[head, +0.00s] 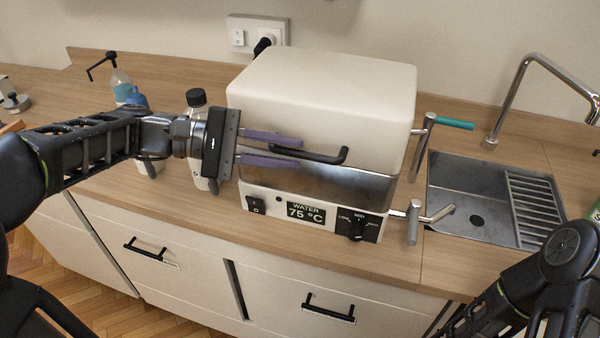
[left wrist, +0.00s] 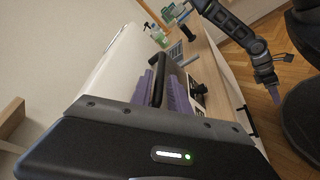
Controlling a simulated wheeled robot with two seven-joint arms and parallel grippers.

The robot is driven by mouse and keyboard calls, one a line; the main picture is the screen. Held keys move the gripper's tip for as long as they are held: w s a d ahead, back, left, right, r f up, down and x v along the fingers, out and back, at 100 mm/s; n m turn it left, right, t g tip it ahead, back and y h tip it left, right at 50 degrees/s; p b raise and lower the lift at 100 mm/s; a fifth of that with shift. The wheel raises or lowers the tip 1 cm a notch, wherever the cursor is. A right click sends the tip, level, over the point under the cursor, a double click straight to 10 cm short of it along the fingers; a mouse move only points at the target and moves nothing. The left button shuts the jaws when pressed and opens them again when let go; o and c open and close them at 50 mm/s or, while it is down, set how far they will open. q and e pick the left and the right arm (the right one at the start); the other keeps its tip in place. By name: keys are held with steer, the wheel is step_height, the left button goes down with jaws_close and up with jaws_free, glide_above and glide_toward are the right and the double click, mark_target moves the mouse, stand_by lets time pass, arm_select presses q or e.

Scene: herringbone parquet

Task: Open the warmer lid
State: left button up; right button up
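The warmer is a boxy appliance with a cream lid (head: 320,90), a steel band below it and a cream front panel with a dial. A black bar handle (head: 325,158) runs along the lid's front; it also shows in the left wrist view (left wrist: 162,78). My left gripper (head: 300,153) comes from the left, its purple fingers above and below the handle, close together around it. The lid sits low over the steel band; I cannot tell if there is a gap. My right gripper (left wrist: 273,92) shows small in the left wrist view, away from the warmer; its opening is unclear.
The warmer stands on a wooden counter (head: 185,226). Bottles, one with a black cap (head: 196,97), stand behind my left gripper. A steel sink (head: 470,205) with a tap (head: 520,75) is on the right. A wall socket (head: 257,36) is behind the warmer.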

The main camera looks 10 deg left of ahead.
arm_select(q)
steer(key=shift+x, duration=1.35)
jaws_close()
stand_by(0.5)
